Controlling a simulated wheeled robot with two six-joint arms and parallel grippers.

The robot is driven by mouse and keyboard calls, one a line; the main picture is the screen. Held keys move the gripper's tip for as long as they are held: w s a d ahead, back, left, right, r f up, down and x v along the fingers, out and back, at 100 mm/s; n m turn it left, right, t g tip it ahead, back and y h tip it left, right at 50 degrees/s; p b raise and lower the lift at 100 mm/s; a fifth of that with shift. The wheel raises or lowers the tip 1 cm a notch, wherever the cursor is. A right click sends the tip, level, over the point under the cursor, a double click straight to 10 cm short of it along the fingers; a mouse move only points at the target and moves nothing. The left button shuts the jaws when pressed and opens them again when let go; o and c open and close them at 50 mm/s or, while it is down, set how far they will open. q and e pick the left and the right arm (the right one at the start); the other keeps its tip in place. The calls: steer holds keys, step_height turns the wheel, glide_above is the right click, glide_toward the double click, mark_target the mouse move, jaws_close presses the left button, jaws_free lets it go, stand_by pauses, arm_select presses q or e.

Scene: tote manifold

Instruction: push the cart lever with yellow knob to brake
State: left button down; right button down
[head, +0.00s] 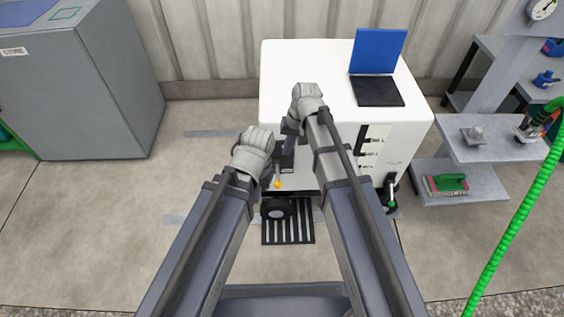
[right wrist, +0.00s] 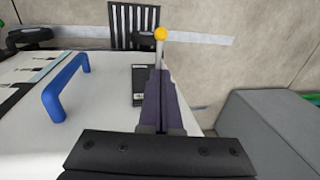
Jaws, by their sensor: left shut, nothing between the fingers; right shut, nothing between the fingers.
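The lever's yellow knob (head: 278,184) shows low in front of the white cart (head: 275,75). In the right wrist view the yellow knob (right wrist: 160,33) tops a thin pale stem, just beyond the tips of my right gripper (right wrist: 161,75). The right gripper (head: 286,164) is shut and empty, its dark fingers pointing down along the cart's front. In the right wrist view its tips overlap the lower stem; I cannot tell whether they touch. My left gripper (head: 266,178) is shut and empty, just left of the knob, its fingers largely hidden by its wrist.
A blue laptop-like object (head: 376,52) stands on the cart top. A blue handle (right wrist: 65,92) is on the cart's front. A black floor grate (head: 288,230) and a wheel (head: 277,209) lie below. A grey cabinet (head: 85,95) is left, shelves (head: 470,180) right. Floor at left is free.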

mark_target(280, 182)
steer(key=shift+f, duration=0.2)
steer(key=a+f+b, duration=0.1)
steer(key=f+b, duration=0.8)
steer(key=a+f+b, duration=0.1)
steer(key=f+b, duration=0.3)
steer(key=shift+w+a+f+b, duration=0.25)
steer(key=shift+a+b, duration=0.1)
steer(key=shift+s, duration=0.1)
steer(key=shift+s+f+t+b, duration=0.35)
steer(key=shift+f+t+b, duration=0.3)
steer(key=shift+t+b, duration=0.1)
steer(key=f+t+b, duration=0.1)
steer(key=t+b, duration=0.1)
steer(key=shift+s+f+b, duration=0.2)
steer(key=shift+f+b, duration=0.15)
steer(key=shift+w+f+t+b, duration=0.15)
steer(key=shift+f+t+b, duration=0.1)
steer(key=shift+b, duration=0.25)
steer(key=shift+w+f+b, duration=0.1)
steer(key=shift+f+b, duration=0.4)
steer(key=shift+f, duration=0.1)
